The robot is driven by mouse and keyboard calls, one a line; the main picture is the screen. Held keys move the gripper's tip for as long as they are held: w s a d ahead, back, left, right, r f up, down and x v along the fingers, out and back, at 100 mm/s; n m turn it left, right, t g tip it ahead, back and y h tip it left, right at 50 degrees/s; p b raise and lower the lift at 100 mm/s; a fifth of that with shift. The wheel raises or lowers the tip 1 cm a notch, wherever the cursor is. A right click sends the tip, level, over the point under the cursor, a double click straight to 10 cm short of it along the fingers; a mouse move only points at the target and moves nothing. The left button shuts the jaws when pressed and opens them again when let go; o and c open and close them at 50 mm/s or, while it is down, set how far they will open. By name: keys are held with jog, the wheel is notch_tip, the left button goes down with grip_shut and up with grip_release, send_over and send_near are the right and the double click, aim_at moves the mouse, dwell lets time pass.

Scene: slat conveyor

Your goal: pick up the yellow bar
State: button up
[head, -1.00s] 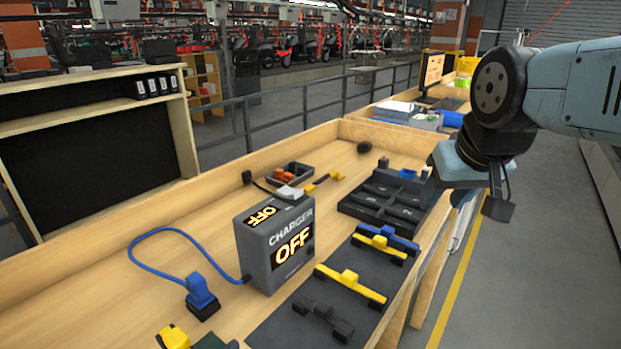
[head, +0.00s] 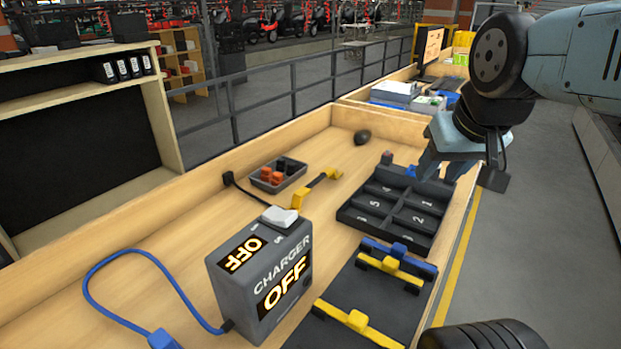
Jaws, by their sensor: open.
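Two yellow bars with dark ends lie on the dark mat (head: 384,299) at the front right of the workbench. The nearer yellow bar (head: 357,320) lies alone, partly cut by the bottom edge. The farther yellow bar (head: 391,266) lies close beside a blue bar (head: 400,250). I cannot tell which of the two the task means. My gripper (head: 442,170) is over the far end of the black numbered tray, beyond both bars. It is open and looks empty, though its fingertips are small and partly unclear.
The black numbered tray (head: 347,214) sits beyond the mat. A grey charger (head: 240,302) reading OFF stands left of the mat, with a blue cable (head: 88,282). Behind are a small bin (head: 256,184) and a black-and-yellow handle (head: 301,199). Wooden walls edge the bench.

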jog(key=shift+d, duration=0.1)
jog(key=shift+w, duration=0.1)
jog(key=w+a+f+n+g+h, duration=0.2)
jog(key=w+a+f+n, duration=0.1)
jog(key=w+a+n, duration=1)
jog(key=w+a+f+n+g+h, duration=0.1)
jog(key=w+a+f+n+h, duration=0.15)
jog(key=w+a+n, duration=1.1)
jog(key=shift+s+d+f+n, duration=0.2)
jog(key=shift+d+f+n, duration=0.2)
jog(key=shift+d+f, duration=1.25)
jog(key=shift+s+d+f+n, duration=0.3)
jog(key=shift+d+f, duration=0.6)
jog(key=shift+f, duration=1.5)
jog(key=shift+s+d+f+n, duration=0.1)
jog(key=shift+d+f+n, duration=0.35)
jog(key=shift+d+f, duration=1.2)
jog(key=shift+a+f, duration=0.3)
jog(key=shift+a, duration=0.05)
jog(key=shift+c, duration=0.3)
